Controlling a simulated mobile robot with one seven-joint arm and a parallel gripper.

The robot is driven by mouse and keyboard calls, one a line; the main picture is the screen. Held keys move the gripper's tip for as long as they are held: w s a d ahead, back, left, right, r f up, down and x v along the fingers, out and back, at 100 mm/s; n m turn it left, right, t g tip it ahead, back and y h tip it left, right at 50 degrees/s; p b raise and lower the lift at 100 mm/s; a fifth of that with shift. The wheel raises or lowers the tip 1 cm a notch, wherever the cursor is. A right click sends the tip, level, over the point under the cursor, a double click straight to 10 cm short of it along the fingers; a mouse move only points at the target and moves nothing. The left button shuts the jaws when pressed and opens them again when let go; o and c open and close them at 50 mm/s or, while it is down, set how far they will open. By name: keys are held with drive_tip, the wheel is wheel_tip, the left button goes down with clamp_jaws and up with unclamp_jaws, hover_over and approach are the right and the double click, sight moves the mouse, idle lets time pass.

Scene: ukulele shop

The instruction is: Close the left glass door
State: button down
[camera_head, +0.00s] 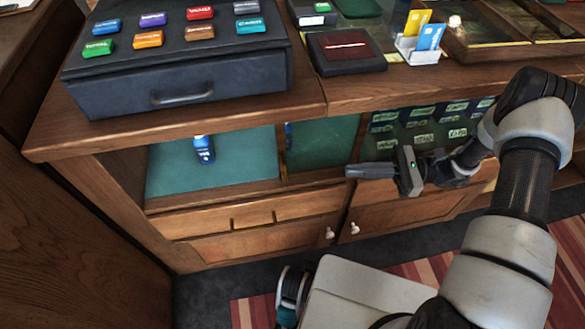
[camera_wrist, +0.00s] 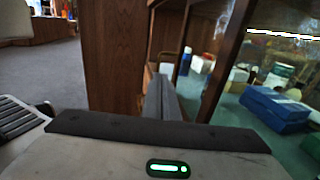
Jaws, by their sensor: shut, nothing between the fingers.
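The display case under the wooden counter (camera_head: 225,122) has an uncovered opening on its left side, with a teal floor inside. A framed glass panel (camera_head: 322,146), which looks like the left glass door, stands right of this opening. Wood-framed glass also shows in the wrist view (camera_wrist: 225,62), but I cannot tell which door it belongs to. My gripper (camera_head: 352,171) is shut and empty in front of the case, pointing left near the panel's lower right. Its closed fingers show in the wrist view (camera_wrist: 163,98). I cannot tell if they touch the door.
A blue object (camera_head: 203,149) stands inside the opening. Drawers (camera_head: 250,215) and lower cupboard doors with white knobs (camera_head: 354,228) are below. A dark cash drawer (camera_head: 180,85) and a card holder (camera_head: 420,50) sit on the counter. A wooden panel (camera_head: 70,210) closes off the left.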

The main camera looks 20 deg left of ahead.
drive_tip(key=b+x, duration=0.1)
drive_tip(key=x, duration=1.3)
drive_tip(key=shift+s+f, duration=0.1)
drive_tip(key=s+d+x, duration=0.1)
drive_tip(key=s+x, duration=0.2)
drive_tip(key=x, duration=1.6)
drive_tip(key=s+d+p+x, duration=0.1)
drive_tip(key=s+x, duration=0.3)
drive_tip(key=x, duration=1.6)
drive_tip(key=shift+s, duration=0.3)
drive_tip(key=shift+d, duration=0.15)
